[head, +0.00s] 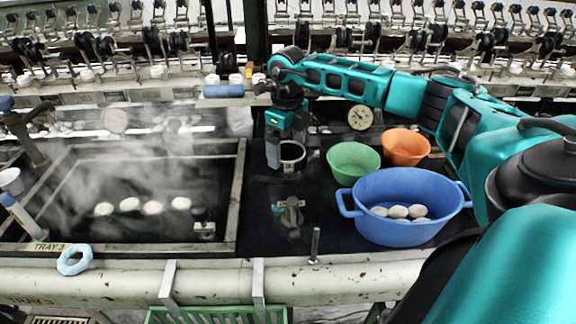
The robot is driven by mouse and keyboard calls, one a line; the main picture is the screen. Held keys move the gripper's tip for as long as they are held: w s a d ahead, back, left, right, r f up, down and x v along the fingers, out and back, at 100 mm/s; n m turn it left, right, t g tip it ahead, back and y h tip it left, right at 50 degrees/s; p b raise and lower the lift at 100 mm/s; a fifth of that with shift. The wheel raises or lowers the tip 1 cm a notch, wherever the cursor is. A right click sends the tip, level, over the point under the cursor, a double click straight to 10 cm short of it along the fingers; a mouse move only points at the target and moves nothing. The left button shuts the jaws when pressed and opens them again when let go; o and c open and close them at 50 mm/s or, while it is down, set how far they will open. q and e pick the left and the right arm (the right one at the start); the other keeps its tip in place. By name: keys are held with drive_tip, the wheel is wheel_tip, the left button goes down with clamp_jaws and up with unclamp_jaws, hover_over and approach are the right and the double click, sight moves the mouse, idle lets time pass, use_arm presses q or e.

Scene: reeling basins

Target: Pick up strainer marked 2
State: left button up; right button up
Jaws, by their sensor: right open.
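My right gripper (287,160) hangs fingers down over the dark worktop (330,235), left of the green bowl. Its two fingers are apart. A pale ring-shaped thing shows between or just behind the fingers; I cannot tell what it is or whether they touch it. No marking 2 can be read anywhere, and I cannot identify the strainer for sure. A white cup-like thing (11,180) and a blue-ended rod (22,216) show at the left edge; they may be tools. My left gripper is out of view.
A steaming basin (241,190) with several white cocoons lies left. Right of the gripper stand a green bowl (353,160), an orange bowl (405,146) and a blue tub (400,232) with cocoons. A metal fitting (291,213) and an upright peg (315,245) stand in front.

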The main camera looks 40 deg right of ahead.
drive_tip(key=shift+c, duration=0.2)
drive_tip(key=c, duration=1.3)
drive_tip(key=shift+r, duration=0.15)
